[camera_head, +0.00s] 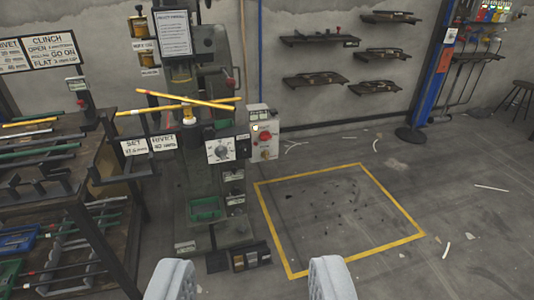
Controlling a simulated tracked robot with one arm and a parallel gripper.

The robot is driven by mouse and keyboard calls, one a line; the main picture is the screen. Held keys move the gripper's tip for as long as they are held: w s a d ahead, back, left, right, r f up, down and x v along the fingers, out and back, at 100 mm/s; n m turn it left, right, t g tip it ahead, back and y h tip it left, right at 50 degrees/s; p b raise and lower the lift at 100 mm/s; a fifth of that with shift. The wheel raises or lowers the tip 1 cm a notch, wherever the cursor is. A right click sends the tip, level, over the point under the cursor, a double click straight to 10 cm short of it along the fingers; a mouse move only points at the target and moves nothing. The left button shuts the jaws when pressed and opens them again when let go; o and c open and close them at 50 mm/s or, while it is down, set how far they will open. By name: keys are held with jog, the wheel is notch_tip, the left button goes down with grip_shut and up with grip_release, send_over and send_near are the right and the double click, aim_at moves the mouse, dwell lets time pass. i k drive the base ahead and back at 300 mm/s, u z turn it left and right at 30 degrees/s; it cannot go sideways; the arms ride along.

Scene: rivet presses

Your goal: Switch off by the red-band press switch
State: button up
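A dark green-grey press (205,185) stands left of the middle, with yellow rods (190,100) lying across it. A pale switch box (257,122) is on its right side, with a red knob or switch (266,136) on its face. The position of this switch is too small to tell. A white dial plate (221,150) sits just left of the box. I cannot clearly make out a red band on the press. My gripper (250,278) is open and empty at the bottom edge, well short of the press, with its two grey fingers wide apart.
A rack (130,190) with rods and signs stands at the left. A yellow-outlined floor square (340,215) lies right of the press and holds only small scraps. A blue post (432,75) stands further right. Wall shelves (320,38) hang behind. The floor at right is mostly clear.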

aim_at(265, 136)
jog(key=u, duration=0.1)
jog(key=i, duration=1.3)
jog(key=z, duration=0.75)
